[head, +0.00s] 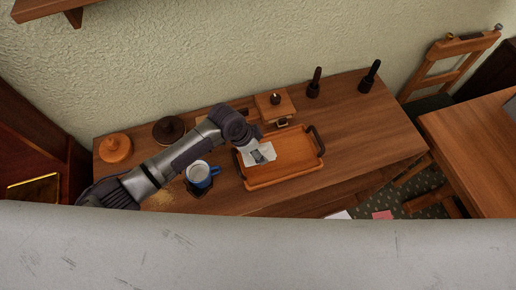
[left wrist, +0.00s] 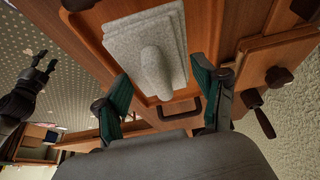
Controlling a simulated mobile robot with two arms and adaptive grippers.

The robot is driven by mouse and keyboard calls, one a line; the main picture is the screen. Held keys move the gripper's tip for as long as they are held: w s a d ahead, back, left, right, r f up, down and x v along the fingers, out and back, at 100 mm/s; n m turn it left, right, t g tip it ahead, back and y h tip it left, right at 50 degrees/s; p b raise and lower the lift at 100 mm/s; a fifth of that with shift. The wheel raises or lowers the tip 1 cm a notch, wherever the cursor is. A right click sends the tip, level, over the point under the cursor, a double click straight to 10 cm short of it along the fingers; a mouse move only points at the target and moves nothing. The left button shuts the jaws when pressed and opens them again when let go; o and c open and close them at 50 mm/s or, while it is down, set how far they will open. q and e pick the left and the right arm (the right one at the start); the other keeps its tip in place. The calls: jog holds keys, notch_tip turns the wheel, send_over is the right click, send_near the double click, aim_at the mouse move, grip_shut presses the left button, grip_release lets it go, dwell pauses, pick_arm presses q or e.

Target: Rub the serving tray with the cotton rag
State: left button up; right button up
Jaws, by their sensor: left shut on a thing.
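The serving tray (head: 290,172) is a shallow wooden tray with raised rims and dark handles, lying on the wooden cabinet top. The cotton rag (head: 263,148) is a pale folded cloth on the left part of the tray floor. My left gripper (head: 258,156) is over the rag and shut on it. In the left wrist view the rag (left wrist: 126,43) is a flat folded square with a raised lump between the green-padded fingers of the left gripper (left wrist: 162,76). The tray (left wrist: 201,30) shows around it.
Two dark bottle-like objects (head: 314,84) (head: 371,76) stand at the back. The cabinet's right end (head: 375,125) is clear.

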pick_arm(q)
jog(key=shift+a+r+p, duration=0.1)
jog(key=shift+r+p, duration=0.7)
jog(key=shift+r, duration=0.4)
